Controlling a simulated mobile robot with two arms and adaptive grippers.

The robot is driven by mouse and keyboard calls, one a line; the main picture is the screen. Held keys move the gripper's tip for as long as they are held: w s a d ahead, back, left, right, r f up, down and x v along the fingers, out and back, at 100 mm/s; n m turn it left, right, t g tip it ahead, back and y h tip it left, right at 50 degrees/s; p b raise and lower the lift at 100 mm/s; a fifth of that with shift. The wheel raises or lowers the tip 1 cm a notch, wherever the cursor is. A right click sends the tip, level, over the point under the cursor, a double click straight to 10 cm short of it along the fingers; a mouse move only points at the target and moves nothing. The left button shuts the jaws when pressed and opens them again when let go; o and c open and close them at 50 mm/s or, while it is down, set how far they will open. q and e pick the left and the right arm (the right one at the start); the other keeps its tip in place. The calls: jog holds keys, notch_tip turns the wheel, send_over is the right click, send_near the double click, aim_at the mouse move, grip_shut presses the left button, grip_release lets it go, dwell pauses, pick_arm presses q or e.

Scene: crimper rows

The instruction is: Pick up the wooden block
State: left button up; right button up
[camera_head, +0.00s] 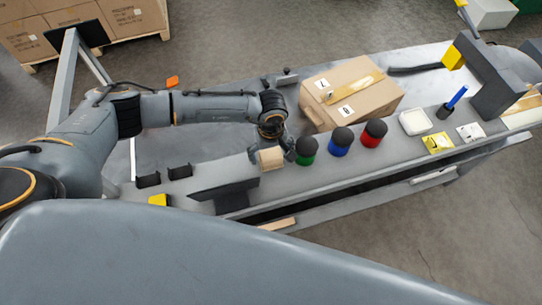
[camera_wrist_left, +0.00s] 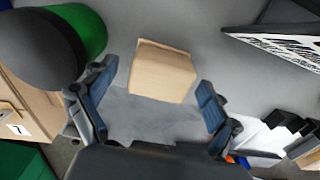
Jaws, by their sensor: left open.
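The wooden block (camera_head: 270,158) is a small light tan block on the grey bench top, left of the green canister. It also shows in the left wrist view (camera_wrist_left: 161,72), ahead of the fingertips and roughly centred between them. My left gripper (camera_head: 268,152) is open over the block, with one finger on each side. In the left wrist view the two blue-padded fingers (camera_wrist_left: 153,100) stand apart with nothing gripped between them. My right gripper does not show in either view.
Green (camera_head: 306,150), blue (camera_head: 340,142) and red (camera_head: 373,134) canisters with black tops stand right of the block, the green one close to my finger. A cardboard box (camera_head: 352,92) sits behind. A dark angled fixture (camera_head: 226,192) stands left of the block.

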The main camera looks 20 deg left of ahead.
pick_arm(q)
jog(key=c, duration=1.3)
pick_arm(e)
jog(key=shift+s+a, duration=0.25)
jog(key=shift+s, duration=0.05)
pick_arm(q)
jog(key=shift+r, duration=0.1)
jog(key=shift+r, duration=0.5)
jog(key=s+d+r+b, duration=0.6)
jog(key=d+r, duration=0.6)
jog(key=shift+s+d, duration=0.15)
jog(key=shift+s, duration=0.2)
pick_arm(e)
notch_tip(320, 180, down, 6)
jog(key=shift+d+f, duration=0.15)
